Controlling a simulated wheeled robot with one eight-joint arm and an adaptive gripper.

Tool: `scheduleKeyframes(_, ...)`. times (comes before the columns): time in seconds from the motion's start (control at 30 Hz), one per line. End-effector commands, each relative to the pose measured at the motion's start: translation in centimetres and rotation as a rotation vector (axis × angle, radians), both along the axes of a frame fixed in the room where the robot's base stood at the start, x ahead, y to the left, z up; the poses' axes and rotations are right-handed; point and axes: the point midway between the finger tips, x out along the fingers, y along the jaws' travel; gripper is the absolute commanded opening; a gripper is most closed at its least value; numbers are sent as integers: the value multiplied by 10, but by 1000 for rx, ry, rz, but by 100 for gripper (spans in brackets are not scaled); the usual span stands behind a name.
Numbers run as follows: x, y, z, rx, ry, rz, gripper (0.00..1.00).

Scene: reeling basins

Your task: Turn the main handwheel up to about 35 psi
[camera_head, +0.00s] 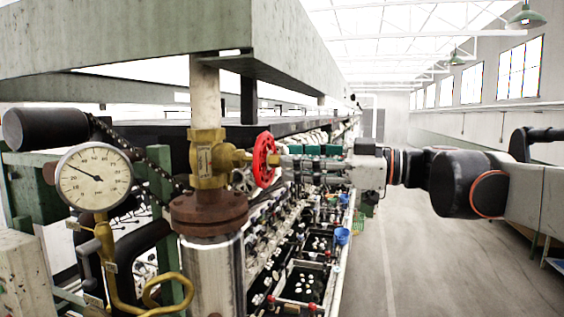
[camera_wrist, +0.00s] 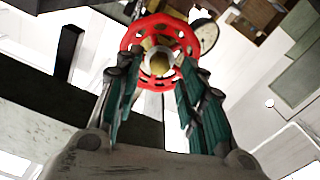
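The red main handwheel (camera_head: 265,160) sits on the right side of a brass valve (camera_head: 208,158). In the wrist view the handwheel (camera_wrist: 160,50) is straight ahead, its hub between my fingers. My gripper (camera_head: 284,162) reaches it from the right, its tips at or very near the rim. In the wrist view my gripper (camera_wrist: 157,68) has its teal-padded fingers spread apart, the tips overlapping the rim's left and right sides. I cannot tell whether they touch it. The pressure gauge (camera_head: 94,178) at left has its needle pointing left and slightly up, seemingly between 20 and 40.
A rusty flange (camera_head: 208,213) and steel pipe (camera_head: 212,270) stand below the valve. A green beam (camera_head: 130,40) hangs overhead. Reeling basins (camera_head: 305,280) run back beside the wheel. The aisle floor (camera_head: 430,260) at right is clear.

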Motion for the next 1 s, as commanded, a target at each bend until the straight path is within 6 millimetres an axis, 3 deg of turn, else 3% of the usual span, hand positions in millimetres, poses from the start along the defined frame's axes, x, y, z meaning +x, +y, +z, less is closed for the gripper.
scheduleKeyframes(0.3,0,0,0,96,265,0,37)
scheduleKeyframes(0.8,10,28,0,97,270,2,37)
scheduleKeyframes(1.0,10,28,0,98,270,0,37)
